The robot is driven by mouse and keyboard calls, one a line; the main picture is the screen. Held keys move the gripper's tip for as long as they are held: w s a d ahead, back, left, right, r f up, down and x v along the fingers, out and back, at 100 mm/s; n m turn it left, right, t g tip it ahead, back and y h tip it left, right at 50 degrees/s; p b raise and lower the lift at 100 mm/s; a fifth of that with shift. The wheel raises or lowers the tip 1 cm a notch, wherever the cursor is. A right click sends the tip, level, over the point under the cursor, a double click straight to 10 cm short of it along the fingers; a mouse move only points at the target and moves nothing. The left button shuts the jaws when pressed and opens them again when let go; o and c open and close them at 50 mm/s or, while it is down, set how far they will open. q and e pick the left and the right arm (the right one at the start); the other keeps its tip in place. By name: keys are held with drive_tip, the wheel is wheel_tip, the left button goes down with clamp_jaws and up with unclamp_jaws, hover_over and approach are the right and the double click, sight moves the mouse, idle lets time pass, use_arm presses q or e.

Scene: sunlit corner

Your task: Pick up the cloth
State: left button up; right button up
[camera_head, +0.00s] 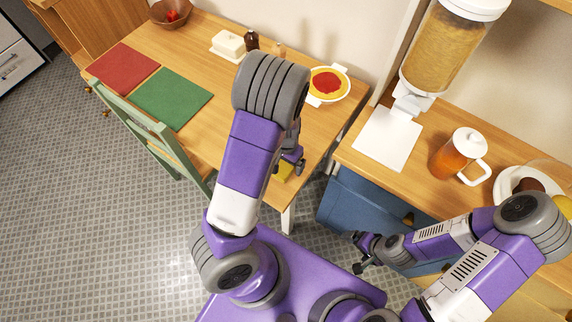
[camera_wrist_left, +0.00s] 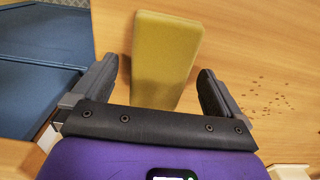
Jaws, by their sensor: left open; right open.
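The cloth looks like a yellow folded pad (camera_wrist_left: 165,52) lying on the wooden table, between the two fingers of my left gripper (camera_wrist_left: 158,68) in the left wrist view. The fingers are open with a gap on each side of it. In the head view a small yellow part of the cloth (camera_head: 285,172) shows below my left gripper (camera_head: 292,160), near the table's front right edge; my arm hides much of this spot. My right gripper (camera_head: 360,254) is open and empty, in front of the blue cabinet.
Crumbs (camera_wrist_left: 266,94) lie right of the cloth. The table (camera_head: 215,75) also holds red (camera_head: 124,70) and green (camera_head: 172,98) mats, a butter dish (camera_head: 229,45) and a pie (camera_head: 328,84). A green chair (camera_head: 170,150) stands in front. A counter (camera_head: 400,190) holds a tea pitcher (camera_head: 455,154).

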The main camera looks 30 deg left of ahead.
use_arm(q)
drive_tip(key=c, duration=1.1)
drive_tip(key=shift+r, duration=0.1)
drive_tip(key=shift+c, duration=0.2)
wheel_tip(320, 180, up, 10)
drive_tip(key=p, duration=0.4)
